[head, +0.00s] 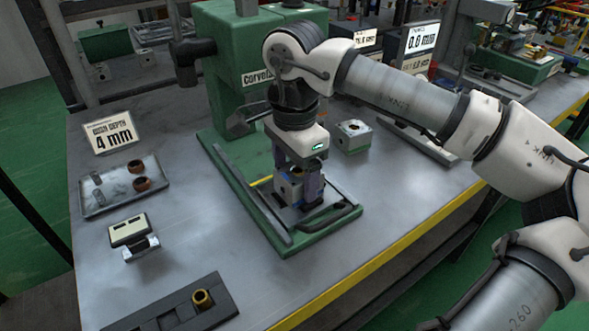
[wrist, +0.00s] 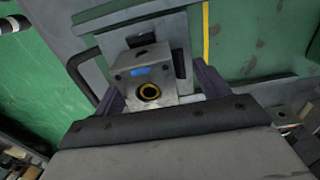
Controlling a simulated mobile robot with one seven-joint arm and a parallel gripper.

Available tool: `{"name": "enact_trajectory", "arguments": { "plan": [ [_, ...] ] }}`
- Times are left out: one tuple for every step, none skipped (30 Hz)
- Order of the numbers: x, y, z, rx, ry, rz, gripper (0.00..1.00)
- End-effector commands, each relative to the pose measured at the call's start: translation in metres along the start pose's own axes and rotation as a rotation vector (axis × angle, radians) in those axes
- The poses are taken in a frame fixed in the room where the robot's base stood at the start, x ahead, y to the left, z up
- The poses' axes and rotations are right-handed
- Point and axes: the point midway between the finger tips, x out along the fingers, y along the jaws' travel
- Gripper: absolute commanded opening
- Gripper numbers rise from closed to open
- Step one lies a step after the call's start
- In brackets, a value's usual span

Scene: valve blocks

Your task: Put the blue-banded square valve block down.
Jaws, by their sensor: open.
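The blue-banded square valve block (head: 288,187) sits on the plate of the green press base. In the wrist view the grey block (wrist: 127,75) shows a blue patch on one face and a round bore with a yellow ring. My gripper (head: 298,192) points down over the block, and its fingers stand on either side of it. In the wrist view my gripper (wrist: 160,92) is open, with a dark finger at each side of the block. The fingers hide part of the block in the head view.
The green press (head: 225,75) rises right behind my gripper. Another square block (head: 353,136) stands on the table to the right. A tray (head: 95,208) with rings, a small display unit (head: 130,229) and a dark rack (head: 150,322) with a brass bushing are at left.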

Motion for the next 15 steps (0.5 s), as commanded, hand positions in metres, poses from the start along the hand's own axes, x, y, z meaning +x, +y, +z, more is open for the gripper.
{"name": "enact_trajectory", "arguments": {
  "plan": [
    [0.002, 0.000, 0.001, -0.001, -0.002, 0.001, 0.74],
    [0.002, 0.000, 0.001, -0.001, -0.002, 0.001, 0.74],
    [0.001, 0.000, 0.001, -0.001, -0.002, 0.001, 0.74],
    [0.000, 0.000, 0.001, -0.001, -0.002, 0.001, 0.74],
    [-0.002, 0.000, 0.001, -0.001, -0.002, 0.001, 0.74],
    [-0.005, 0.000, 0.001, -0.001, -0.002, 0.001, 0.74],
    [-0.008, 0.000, 0.001, -0.001, -0.002, 0.001, 0.74],
    [-0.012, 0.000, 0.001, -0.001, -0.001, 0.001, 0.74],
    [-0.018, 0.000, 0.000, -0.001, -0.001, 0.001, 0.74],
    [-0.021, -0.001, 0.000, 0.000, 0.000, -0.001, 0.74],
    [-0.027, -0.001, 0.000, 0.000, 0.001, -0.002, 0.74],
    [-0.036, -0.001, 0.000, 0.001, 0.001, -0.002, 0.74],
    [-0.043, -0.001, 0.000, 0.000, 0.000, -0.002, 0.74],
    [-0.051, -0.001, 0.000, 0.001, 0.001, -0.003, 0.74],
    [-0.060, -0.001, 0.000, 0.001, 0.001, -0.002, 0.74]
  ]
}}
